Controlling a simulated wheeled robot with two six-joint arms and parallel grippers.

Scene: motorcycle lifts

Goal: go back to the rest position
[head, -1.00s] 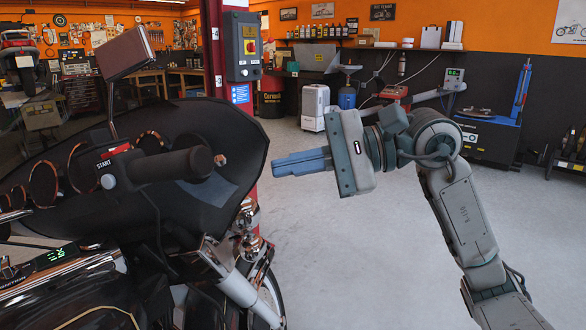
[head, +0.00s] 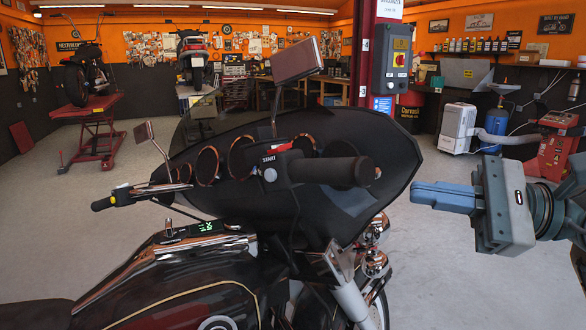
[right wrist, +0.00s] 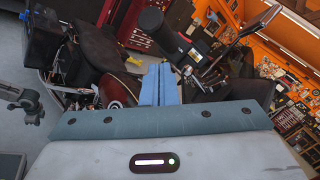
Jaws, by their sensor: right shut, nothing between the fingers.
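My right gripper (head: 443,196) is at the right of the head view, level, with its blue fingers pointing left. The fingers are shut together and hold nothing. They are in free air to the right of a black motorcycle's fairing (head: 395,150), with a visible gap between. In the right wrist view the closed blue fingers (right wrist: 160,84) point toward the motorcycle's handlebar area. My left gripper is not in view.
The motorcycle's handlebar grip (head: 322,170), START switch and mirror (head: 296,60) stand left of my right gripper. A red post with a control box (head: 392,58) rises behind. A red lift (head: 95,130) stands far left. Open floor lies at the lower right.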

